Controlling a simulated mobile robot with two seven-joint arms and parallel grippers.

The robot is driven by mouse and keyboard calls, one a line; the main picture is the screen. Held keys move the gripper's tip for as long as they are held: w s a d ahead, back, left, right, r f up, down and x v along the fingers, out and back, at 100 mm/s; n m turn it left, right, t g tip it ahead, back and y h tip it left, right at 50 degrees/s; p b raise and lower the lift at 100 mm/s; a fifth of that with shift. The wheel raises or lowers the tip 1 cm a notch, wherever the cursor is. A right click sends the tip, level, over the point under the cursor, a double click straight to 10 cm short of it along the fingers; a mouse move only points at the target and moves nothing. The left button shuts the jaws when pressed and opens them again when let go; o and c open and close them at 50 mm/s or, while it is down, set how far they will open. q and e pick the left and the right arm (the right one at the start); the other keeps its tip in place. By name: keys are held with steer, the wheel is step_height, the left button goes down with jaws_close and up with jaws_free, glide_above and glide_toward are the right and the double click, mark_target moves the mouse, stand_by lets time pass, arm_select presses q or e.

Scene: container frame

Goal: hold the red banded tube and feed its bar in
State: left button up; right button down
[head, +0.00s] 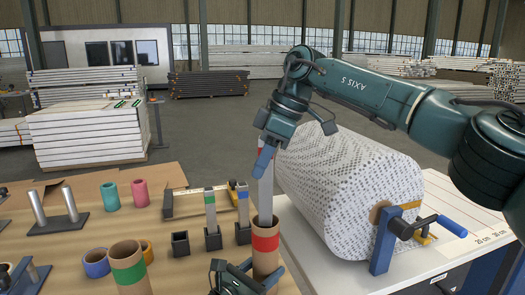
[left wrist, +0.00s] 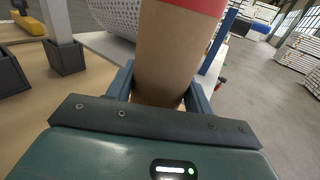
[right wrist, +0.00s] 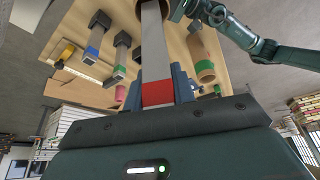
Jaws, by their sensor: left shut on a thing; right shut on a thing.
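The red banded tube (head: 266,256) is a brown upright tube with a red band near its top. My left gripper (head: 257,275) is shut on it low down; the left wrist view shows the brown tube (left wrist: 178,50) between both fingers (left wrist: 160,92). A grey square bar (head: 265,195) with a red band stands upright above the tube. My right gripper (head: 266,158) is shut on the bar's upper part; the red band shows between its fingers (right wrist: 158,92) in the right wrist view. The bar's lower end appears inside the tube's mouth; its depth is hidden.
A green banded tube (head: 129,265) stands left of my left gripper. Bars with green (head: 210,200) and blue (head: 243,200) bands stand in black sockets behind. A large wrapped roll (head: 345,190) lies close on the right. Pink (head: 140,192) and green (head: 110,196) tubes stand farther left.

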mark_target(263, 198)
steer(key=shift+f, duration=4.2)
steer(key=c, duration=1.1)
jaws_free()
steer(key=v, duration=1.2)
arm_select(q)
steer(key=o, duration=1.2)
